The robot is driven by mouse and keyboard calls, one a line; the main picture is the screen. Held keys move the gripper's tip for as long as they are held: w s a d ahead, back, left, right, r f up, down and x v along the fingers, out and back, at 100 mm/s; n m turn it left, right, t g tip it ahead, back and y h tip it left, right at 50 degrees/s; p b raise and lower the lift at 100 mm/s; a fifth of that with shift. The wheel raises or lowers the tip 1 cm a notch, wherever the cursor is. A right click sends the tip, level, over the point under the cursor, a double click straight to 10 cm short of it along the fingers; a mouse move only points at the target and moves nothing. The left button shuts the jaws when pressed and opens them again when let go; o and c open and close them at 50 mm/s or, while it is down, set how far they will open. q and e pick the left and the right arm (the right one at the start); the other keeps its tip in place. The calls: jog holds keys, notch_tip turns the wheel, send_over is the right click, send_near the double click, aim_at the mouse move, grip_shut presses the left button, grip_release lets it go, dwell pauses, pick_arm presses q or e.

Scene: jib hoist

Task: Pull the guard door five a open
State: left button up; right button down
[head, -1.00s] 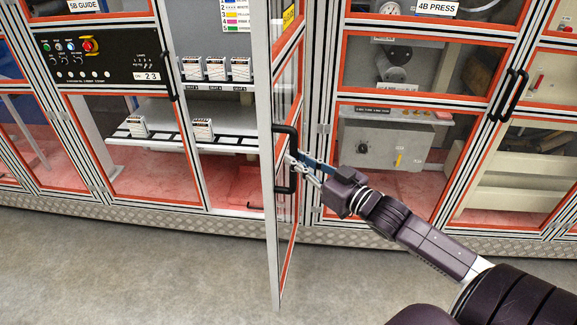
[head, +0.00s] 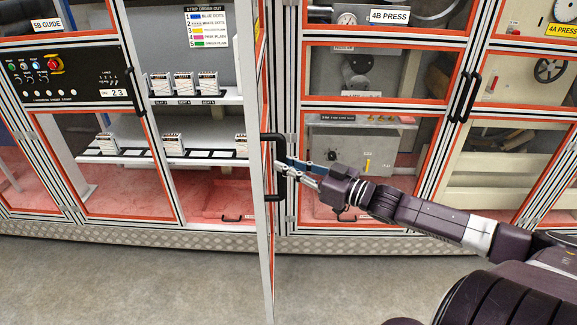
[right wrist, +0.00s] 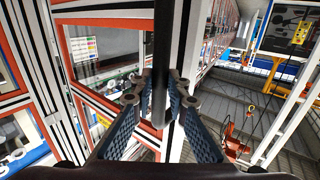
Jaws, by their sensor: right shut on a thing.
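The guard door (head: 267,240) stands swung out from the cabinet front and shows almost edge-on in the head view; its number cannot be read. Its black D-shaped handle (head: 271,137) is on the outer edge, and its bar stands upright in the right wrist view (right wrist: 161,50). My right gripper (head: 289,168) reaches in from the right and is shut on the handle; in the right wrist view its fingers (right wrist: 160,92) close from both sides of the bar. My left gripper is not in view.
Behind the door is an open bay with shelves (head: 195,98) holding several small white blocks. A control panel (head: 68,72) with a red knob is at left. The 4B PRESS guard (head: 390,17) is shut at right. The grey floor (head: 150,285) in front is clear.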

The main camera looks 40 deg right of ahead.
jog(key=shift+w+d+r, duration=0.25)
jog(key=shift+d+r, duration=0.2)
jog(key=c, duration=2.2)
grip_release()
jog(key=shift+w, duration=0.1)
jog(key=shift+o, duration=0.2)
jog(key=shift+w+d+f, duration=0.1)
jog(key=shift+w+f, duration=0.15)
jog(key=shift+f, duration=0.2)
jog(key=v, duration=1.2)
